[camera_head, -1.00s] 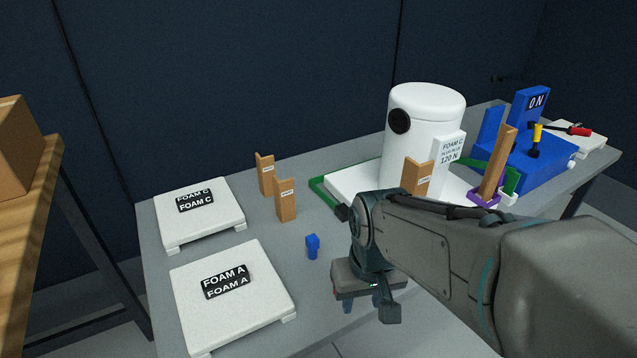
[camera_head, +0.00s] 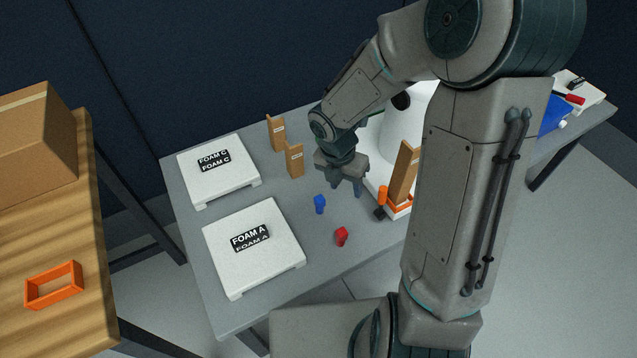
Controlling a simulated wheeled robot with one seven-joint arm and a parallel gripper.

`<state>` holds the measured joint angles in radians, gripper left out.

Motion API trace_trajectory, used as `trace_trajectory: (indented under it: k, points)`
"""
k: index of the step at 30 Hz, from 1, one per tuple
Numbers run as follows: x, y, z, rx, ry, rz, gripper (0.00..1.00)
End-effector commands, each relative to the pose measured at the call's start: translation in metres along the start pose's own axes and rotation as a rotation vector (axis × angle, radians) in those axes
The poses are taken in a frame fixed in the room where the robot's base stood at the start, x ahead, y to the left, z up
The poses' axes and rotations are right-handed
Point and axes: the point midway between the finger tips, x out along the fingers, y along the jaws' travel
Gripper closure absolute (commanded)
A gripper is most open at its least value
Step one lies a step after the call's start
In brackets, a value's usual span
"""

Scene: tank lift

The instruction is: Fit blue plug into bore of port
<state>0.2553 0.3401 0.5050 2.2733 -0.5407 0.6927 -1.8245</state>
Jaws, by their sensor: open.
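The small blue plug (camera_head: 320,204) stands on the grey table, right of the FOAM A slab. My gripper (camera_head: 347,189) is open and points down, a little right of and behind the plug in the picture. No object shows between its fingers. The white tank (camera_head: 420,118) stands behind my arm and is largely hidden by it. A black round port (camera_head: 401,101) on the tank shows only in part beside my arm. Its bore cannot be made out.
A red plug (camera_head: 341,236) stands near the table's front. The FOAM A slab (camera_head: 285,255) and FOAM C slab (camera_head: 240,180) lie left. Brown brackets (camera_head: 294,160) stand behind. An orange-handled tool (camera_head: 381,200) and a brown upright (camera_head: 404,172) are right of my gripper.

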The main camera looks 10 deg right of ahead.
Motion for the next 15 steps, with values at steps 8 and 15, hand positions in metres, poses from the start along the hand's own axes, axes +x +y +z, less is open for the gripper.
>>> trace_trajectory:
  k: [8, 15]
  points:
    - [-0.025, 0.044, -0.001, -0.734, 0.033, 0.115, 0.53]
    - [-0.027, 0.064, -0.005, -1.017, 0.019, 0.183, 0.53]
